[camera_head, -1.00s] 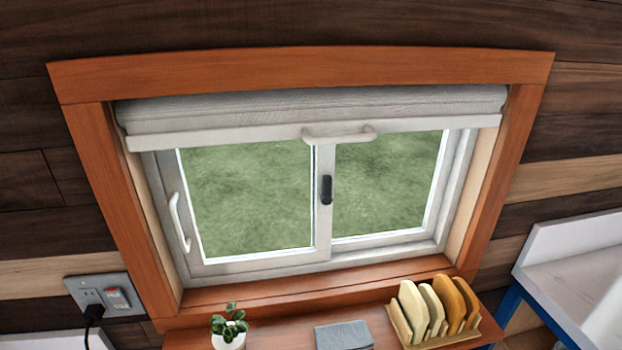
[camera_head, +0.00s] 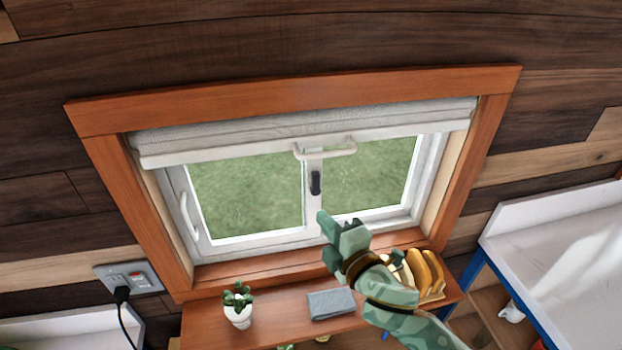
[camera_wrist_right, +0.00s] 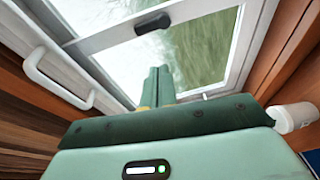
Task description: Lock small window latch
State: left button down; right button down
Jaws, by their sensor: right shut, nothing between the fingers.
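The small window latch (camera_head: 315,183) is a black oblong piece on the white middle stile of the sliding window (camera_head: 311,205). In the head view it stands upright along the stile. It also shows in the right wrist view as a dark latch (camera_wrist_right: 153,22), beyond the fingers and a little to their left. My right gripper (camera_head: 327,219) is below and slightly right of the latch, apart from it. Its green fingers (camera_wrist_right: 157,84) are shut together with nothing between them. My left gripper is not in view.
A white handle (camera_head: 189,215) is on the left sash. A rolled blind with a white pull bar (camera_head: 325,151) hangs above the latch. A shelf below holds a potted plant (camera_head: 238,304), a folded grey cloth (camera_head: 331,303) and a rack of boards (camera_head: 428,275), partly behind my arm.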

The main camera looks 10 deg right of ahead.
aim_at(299, 176)
jog(key=shift+w+a+r+n+y, duration=0.15)
jog(key=shift+a+r+n+y, duration=0.45)
jog(key=shift+a+n, duration=0.25)
jog(key=shift+w, duration=0.15)
jog(key=p+x, duration=0.1)
jog(key=x, duration=0.9)
jog(key=shift+r, duration=0.1)
jog(key=d+p, duration=0.1)
jog(key=d, duration=0.2)
jog(key=shift+d, duration=0.3)
jog(key=shift+d+p, duration=0.3)
jog(key=shift+d, duration=0.1)
jog(key=shift+a, duration=0.15)
